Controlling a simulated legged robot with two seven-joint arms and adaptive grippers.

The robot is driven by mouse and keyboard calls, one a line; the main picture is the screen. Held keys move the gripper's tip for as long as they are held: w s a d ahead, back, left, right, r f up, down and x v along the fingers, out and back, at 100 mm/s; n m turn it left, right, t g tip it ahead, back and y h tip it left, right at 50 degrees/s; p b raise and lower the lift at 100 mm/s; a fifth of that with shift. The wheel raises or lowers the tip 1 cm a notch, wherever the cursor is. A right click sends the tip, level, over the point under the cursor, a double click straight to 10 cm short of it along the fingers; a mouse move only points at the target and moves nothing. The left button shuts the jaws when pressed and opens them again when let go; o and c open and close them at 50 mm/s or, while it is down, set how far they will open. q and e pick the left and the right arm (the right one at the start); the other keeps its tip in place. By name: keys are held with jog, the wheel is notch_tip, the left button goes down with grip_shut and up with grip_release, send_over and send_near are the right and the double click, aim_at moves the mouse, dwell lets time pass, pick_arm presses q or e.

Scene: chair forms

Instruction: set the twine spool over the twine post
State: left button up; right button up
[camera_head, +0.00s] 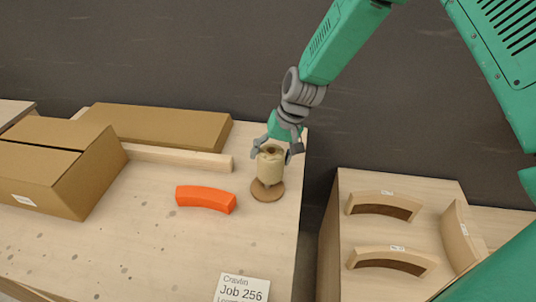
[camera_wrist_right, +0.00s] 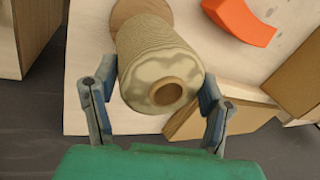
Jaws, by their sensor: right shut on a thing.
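The twine spool (camera_head: 271,166), a beige wound cylinder, is upright in my right gripper (camera_head: 276,150) near the table's right edge. The right gripper is shut on it, with a finger on each side. The twine post's round brown base (camera_head: 267,192) lies directly below the spool on the table. In the right wrist view, the spool (camera_wrist_right: 150,60) sits between the fingers (camera_wrist_right: 158,110), its bored end facing the camera, and part of the base (camera_wrist_right: 138,9) shows beyond it. The post's shaft is hidden; I cannot tell how far the spool is around it. My left gripper is out of view.
An orange curved piece (camera_head: 206,199) lies left of the base. A wooden bar (camera_head: 180,158) and cardboard boxes (camera_head: 60,165) are behind and left. A job card (camera_head: 243,288) is at the front. A lower wooden surface (camera_head: 375,225) with curved pieces stands right, across a gap.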

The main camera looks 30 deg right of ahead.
jog(key=shift+f, duration=0.15)
jog(key=o, duration=1.7)
jog(key=shift+a, duration=0.6)
jog(key=shift+r, duration=0.2)
jog(key=v, duration=0.7)
jog(key=shift+d+r, duration=0.1)
jog(key=shift+d, duration=0.4)
jog(key=r, duration=0.3)
jog(key=shift+s+r, duration=0.3)
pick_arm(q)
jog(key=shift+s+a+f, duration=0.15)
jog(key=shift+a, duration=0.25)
pick_arm(e)
jog(key=shift+a+r, duration=0.1)
jog(key=shift+r, duration=0.25)
